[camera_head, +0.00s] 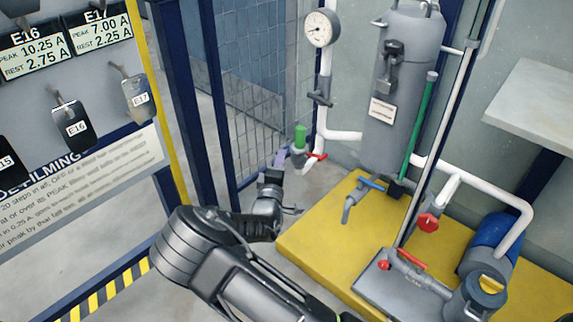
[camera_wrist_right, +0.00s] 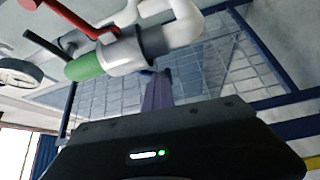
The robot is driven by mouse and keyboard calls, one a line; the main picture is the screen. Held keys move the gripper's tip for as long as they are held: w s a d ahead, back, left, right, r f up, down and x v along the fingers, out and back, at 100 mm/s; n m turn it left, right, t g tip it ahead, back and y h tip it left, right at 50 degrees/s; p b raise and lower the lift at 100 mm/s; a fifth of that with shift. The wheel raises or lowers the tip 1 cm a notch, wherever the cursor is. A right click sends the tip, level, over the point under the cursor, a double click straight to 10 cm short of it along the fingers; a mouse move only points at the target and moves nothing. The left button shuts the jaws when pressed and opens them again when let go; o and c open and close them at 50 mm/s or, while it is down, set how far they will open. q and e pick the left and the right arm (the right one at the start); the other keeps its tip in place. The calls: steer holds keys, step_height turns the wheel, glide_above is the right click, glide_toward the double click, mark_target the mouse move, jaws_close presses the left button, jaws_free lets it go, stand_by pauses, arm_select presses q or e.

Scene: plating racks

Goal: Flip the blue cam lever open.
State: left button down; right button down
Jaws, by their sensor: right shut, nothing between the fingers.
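The cam coupling (camera_head: 299,151) stands low on the white pipe, with a green plug (camera_head: 300,135) on top. A blue-violet lever (camera_head: 280,158) sits at its left side, and I take it for the blue cam lever. My right gripper (camera_head: 271,175) is shut and empty, just below and left of that lever. In the right wrist view the lever (camera_wrist_right: 157,92) rises behind the dark gripper body, beside the green plug (camera_wrist_right: 85,67). I cannot tell whether gripper and lever touch. The fingertips are hard to make out. My left gripper is not in view.
A red valve handle (camera_head: 317,156) sits just right of the coupling. Another blue handle (camera_head: 371,184) is on the tap below the grey tank (camera_head: 402,90). A mesh fence (camera_head: 255,130) stands behind. The yellow platform (camera_head: 320,240) is at right, a label board (camera_head: 80,170) at left.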

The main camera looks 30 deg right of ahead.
steer(key=shift+w+a+r, duration=0.1)
steer(key=shift+w+a, duration=0.05)
steer(key=shift+w, duration=0.35)
steer(key=shift+w+a+r+m+t, duration=0.15)
steer(key=shift+w+r+m+t, duration=0.25)
steer(key=shift+w+r+m, duration=0.2)
steer(key=shift+f+b, duration=0.1)
steer(key=shift+b, duration=0.2)
